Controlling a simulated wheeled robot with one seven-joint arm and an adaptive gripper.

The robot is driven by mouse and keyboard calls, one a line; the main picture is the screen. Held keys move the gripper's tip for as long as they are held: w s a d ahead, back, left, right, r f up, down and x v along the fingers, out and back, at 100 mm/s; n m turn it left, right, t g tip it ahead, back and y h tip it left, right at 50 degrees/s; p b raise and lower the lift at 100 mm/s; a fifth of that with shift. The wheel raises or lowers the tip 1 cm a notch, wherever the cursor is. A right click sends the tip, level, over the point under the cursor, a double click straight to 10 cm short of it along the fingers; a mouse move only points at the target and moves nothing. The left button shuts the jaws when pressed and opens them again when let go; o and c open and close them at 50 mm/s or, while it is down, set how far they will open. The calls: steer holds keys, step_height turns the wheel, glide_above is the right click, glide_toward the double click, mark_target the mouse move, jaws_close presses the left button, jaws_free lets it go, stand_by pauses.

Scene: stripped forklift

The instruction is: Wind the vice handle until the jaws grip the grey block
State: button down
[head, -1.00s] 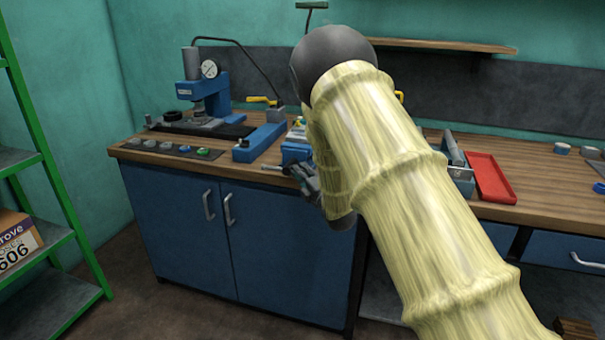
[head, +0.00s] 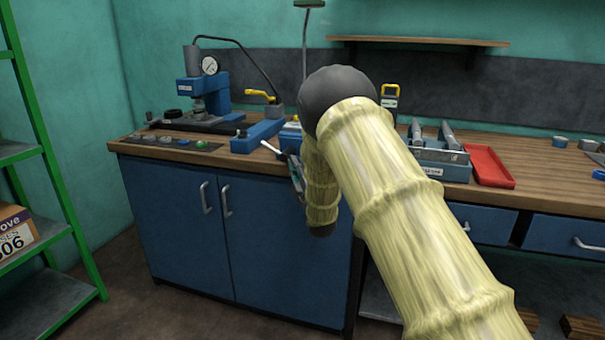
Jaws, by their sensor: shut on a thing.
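The blue vice (head: 289,137) stands at the front edge of the wooden bench, mostly hidden behind my sleeved arm. Its pale handle bar (head: 270,147) sticks out to the left in front of the bench edge, tilted with its free end up. My gripper (head: 296,172) is at the handle, just in front of the bench edge, and is shut on it. Only a narrow part of the gripper shows beside my forearm. The vice jaws and the grey block are hidden, so I cannot tell whether they touch.
A blue press with a dial gauge (head: 209,84) stands at the back left. A metal-topped holder (head: 440,157) and red tray (head: 489,167) are on the right. The blue cabinet (head: 240,240) is below.

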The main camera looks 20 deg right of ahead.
steer(key=shift+w+a+f+m+t+h+b, duration=0.1)
steer(key=shift+a+f+m+t+h+b, duration=0.15)
steer(key=shift+m+b, duration=0.35)
steer(key=shift+a+f+m+t+h+b, duration=0.15)
steer(key=shift+f+m+t+h+b, duration=0.15)
steer(key=shift+m, duration=0.4)
steer(key=shift+h, duration=0.25)
steer(key=c, duration=1.5)
jaws_free()
steer(key=shift+a+r, duration=0.15)
steer(key=shift+d+r, duration=0.15)
steer(key=shift+d, duration=0.1)
